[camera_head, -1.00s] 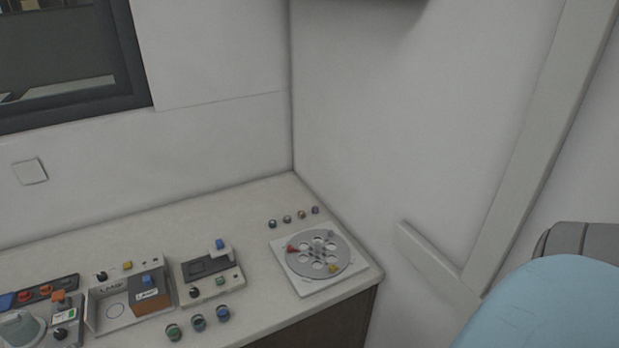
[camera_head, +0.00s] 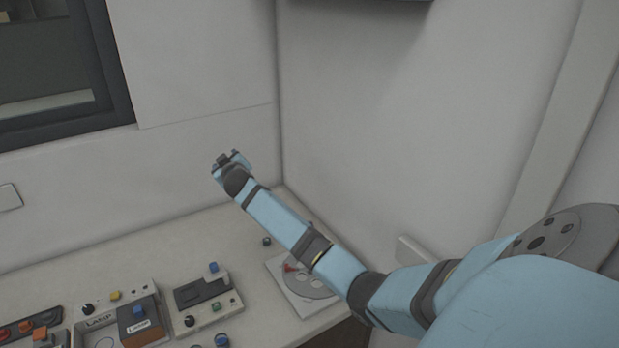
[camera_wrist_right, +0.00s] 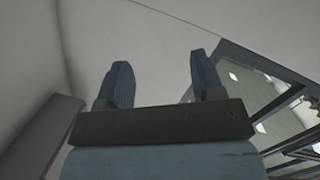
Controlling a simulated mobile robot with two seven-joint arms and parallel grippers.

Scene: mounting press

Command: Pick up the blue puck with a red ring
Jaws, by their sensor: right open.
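I cannot make out a red ring on any puck. A blue-topped puck (camera_head: 221,341) stands on the bench at the bottom edge of the head view, partly cut off. One small dark puck (camera_head: 267,241) stands further back on the bench, left of the disc plate; the others there are hidden behind my right arm. My right gripper (camera_head: 229,158) is raised in front of the back wall, far from both pucks, open and empty. In the right wrist view its two fingers (camera_wrist_right: 157,78) stand wide apart with only wall and window between and around them. My left gripper is out of view.
A round grey disc on a white plate (camera_head: 277,268) lies near the bench's right end, partly behind my arm. Button boxes (camera_head: 205,301) and a lamp box (camera_head: 137,322) stand front left. The back of the bench (camera_head: 160,248) is clear. Walls close the back and right.

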